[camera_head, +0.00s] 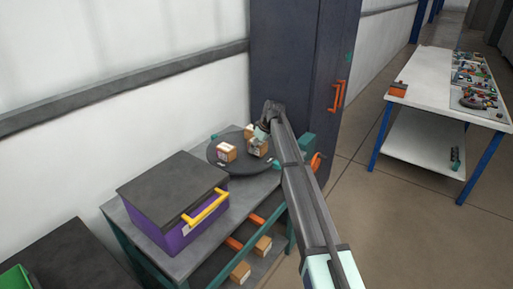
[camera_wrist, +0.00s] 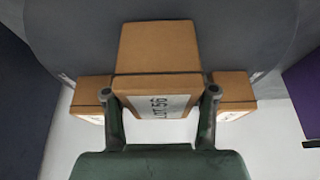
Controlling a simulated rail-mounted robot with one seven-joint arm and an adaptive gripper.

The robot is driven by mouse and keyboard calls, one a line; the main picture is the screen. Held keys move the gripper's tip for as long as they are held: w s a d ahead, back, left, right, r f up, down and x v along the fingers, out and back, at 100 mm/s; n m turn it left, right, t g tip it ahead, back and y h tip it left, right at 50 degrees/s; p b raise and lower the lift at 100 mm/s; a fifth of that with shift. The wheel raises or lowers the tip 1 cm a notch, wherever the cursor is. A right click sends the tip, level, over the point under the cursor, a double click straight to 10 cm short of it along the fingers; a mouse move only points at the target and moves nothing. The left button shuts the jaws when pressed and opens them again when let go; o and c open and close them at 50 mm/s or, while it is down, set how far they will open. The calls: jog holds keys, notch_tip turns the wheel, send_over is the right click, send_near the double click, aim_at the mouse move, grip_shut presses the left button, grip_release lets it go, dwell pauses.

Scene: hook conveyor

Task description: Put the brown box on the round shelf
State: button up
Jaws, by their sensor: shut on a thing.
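My gripper (camera_wrist: 160,105) is shut on a brown box (camera_wrist: 158,55) with a white label, in the middle of the wrist view. The fingers press on its two sides. In the head view my gripper (camera_head: 263,128) is at the right part of the dark round shelf (camera_head: 240,168), which also fills the top of the wrist view (camera_wrist: 75,35). The held box is over the shelf; I cannot tell whether it touches it. Two other brown boxes show behind it, one left (camera_wrist: 88,97) and one right (camera_wrist: 236,92). My gripper partly hides the boxes in the head view.
A purple box with a dark lid (camera_head: 172,188) and yellow handle stands left of the round shelf on a grey table (camera_head: 205,252). More brown boxes (camera_head: 263,245) lie on the lower level. A dark cabinet (camera_head: 295,70) rises behind. A white table (camera_head: 425,90) stands far right.

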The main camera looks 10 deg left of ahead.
jog(key=shift+f, duration=0.55)
jog(key=shift+f, duration=0.1)
jog(key=o, duration=1.2)
jog(key=shift+o, duration=0.2)
jog(key=b+v, duration=0.3)
jog(key=v, duration=0.9)
